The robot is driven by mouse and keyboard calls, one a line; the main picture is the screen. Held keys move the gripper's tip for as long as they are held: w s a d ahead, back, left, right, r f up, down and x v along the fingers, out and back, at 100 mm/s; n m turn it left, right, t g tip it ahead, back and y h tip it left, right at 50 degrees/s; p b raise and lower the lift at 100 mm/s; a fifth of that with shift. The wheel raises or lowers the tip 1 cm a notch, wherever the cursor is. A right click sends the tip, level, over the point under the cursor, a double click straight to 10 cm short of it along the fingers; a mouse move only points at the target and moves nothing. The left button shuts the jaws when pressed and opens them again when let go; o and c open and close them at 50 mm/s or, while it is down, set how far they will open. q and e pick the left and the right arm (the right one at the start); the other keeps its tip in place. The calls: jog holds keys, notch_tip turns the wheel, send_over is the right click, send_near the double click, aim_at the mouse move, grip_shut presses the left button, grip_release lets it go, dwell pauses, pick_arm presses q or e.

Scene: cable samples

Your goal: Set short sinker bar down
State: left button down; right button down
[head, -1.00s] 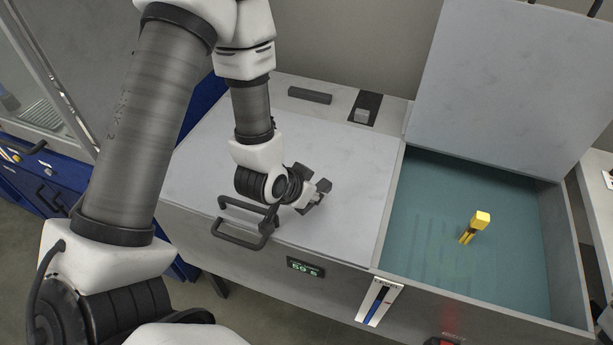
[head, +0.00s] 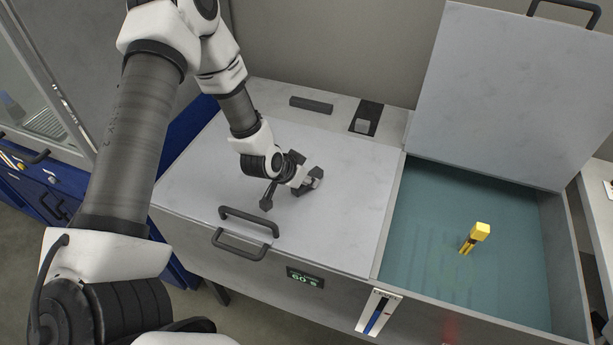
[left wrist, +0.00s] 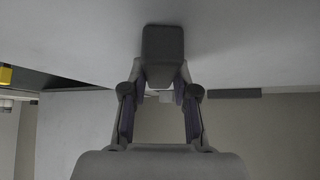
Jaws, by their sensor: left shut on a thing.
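My left gripper (head: 303,180) is over the closed grey lid of the bath's left half. It is shut on a short dark grey bar (head: 316,175), taken to be the short sinker bar. In the left wrist view the bar (left wrist: 162,52) shows as a dark block between the fingertips, against the pale lid. I cannot tell whether the bar touches the lid. My right gripper is not in view.
A longer dark bar (head: 311,105) and a black pad (head: 372,112) with a grey block lie on the back ledge. The closed lid (head: 215,180) has dark front handles (head: 240,243). At right, the open tank (head: 420,260) holds a yellow piece (head: 480,232).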

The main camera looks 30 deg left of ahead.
pick_arm(q)
jog(key=shift+f, duration=0.1)
jog(key=c, duration=0.9)
grip_release()
jog(key=shift+r, duration=0.2)
jog(key=p+v, duration=0.3)
jog(key=v, duration=0.9)
jog(key=shift+p, duration=0.4)
